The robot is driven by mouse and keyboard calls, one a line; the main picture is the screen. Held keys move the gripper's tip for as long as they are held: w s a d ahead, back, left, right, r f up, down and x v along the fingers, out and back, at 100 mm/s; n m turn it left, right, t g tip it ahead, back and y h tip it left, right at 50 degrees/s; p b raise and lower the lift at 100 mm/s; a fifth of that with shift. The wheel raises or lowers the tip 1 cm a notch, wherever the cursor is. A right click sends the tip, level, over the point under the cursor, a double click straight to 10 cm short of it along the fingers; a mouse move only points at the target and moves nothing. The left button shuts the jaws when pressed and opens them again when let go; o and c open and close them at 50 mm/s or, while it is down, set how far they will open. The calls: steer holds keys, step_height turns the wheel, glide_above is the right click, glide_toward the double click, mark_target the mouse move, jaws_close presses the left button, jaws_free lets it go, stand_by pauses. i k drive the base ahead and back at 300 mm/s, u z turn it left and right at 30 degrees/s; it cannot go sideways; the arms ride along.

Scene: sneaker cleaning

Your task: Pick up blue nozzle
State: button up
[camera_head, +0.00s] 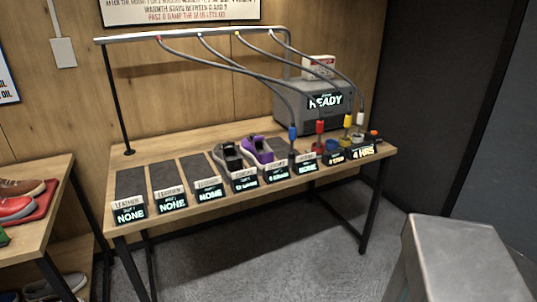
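The blue nozzle (292,133) is at the lower end of a grey hose, tip down, near the right-hand part of the workbench (146,155). It is just left of the red nozzle (320,127). Its tip is small and dark, and I cannot tell whether it rests in a holder. The yellow nozzle (348,121) and the white nozzle (360,119) are farther right. My gripper is not in view.
A grey machine reading READY (325,101) stands behind the nozzles. Hoses hang from an overhead rail (190,35). A grey sneaker (228,156) and a purple sneaker (258,150) sit left of the blue nozzle. Label displays line the front edge. Floor in front is open.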

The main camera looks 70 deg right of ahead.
mark_target(293, 129)
steer(key=z, duration=0.25)
steer(key=k, duration=0.15)
steer(key=u, duration=1.2)
steer(key=k, duration=2.15)
steer(key=z, duration=0.8)
